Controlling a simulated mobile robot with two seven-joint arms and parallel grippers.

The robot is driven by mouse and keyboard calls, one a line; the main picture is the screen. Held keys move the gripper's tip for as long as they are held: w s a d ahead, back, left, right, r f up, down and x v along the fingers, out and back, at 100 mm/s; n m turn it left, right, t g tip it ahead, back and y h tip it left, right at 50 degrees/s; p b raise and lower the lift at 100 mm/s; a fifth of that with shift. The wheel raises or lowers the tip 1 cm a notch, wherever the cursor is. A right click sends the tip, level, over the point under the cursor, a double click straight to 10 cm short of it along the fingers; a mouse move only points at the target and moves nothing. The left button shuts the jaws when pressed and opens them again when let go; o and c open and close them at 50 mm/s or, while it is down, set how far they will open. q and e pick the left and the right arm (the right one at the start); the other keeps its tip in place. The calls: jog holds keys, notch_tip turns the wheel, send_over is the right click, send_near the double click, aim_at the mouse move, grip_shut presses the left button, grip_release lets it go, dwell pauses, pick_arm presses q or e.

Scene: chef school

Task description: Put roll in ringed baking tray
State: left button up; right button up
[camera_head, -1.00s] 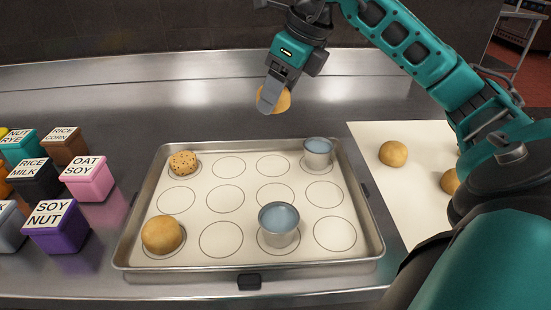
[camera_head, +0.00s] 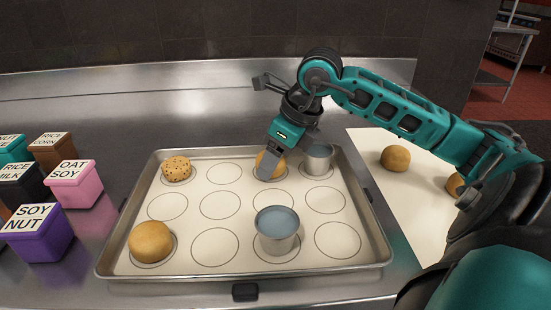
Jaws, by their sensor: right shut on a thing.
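The metal baking tray (camera_head: 110,262) has a white liner printed with rings. My right gripper (camera_head: 268,172) is shut on a plain brown roll (camera_head: 264,159) at the back row, over the ring just left of the back metal cup. The gripper hides part of the roll, and I cannot tell whether it touches the liner. A speckled roll (camera_head: 176,168) sits on the back left ring. A plain roll (camera_head: 150,241) sits on the front left ring. My left gripper is out of view.
A metal cup (camera_head: 318,158) stands at the tray's back right, close to my right gripper. Another cup (camera_head: 277,230) stands in the front row. More rolls (camera_head: 396,158) lie on a white sheet (camera_head: 365,143) at right. Labelled boxes (camera_head: 38,236) stand at left.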

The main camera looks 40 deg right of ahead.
jog(key=shift+f, duration=0.15)
jog(key=o, duration=1)
jog(key=shift+o, duration=0.2)
jog(key=shift+r, duration=0.4)
jog(key=v, duration=1.1)
jog(key=shift+r, duration=0.3)
jog(key=shift+s, duration=0.15)
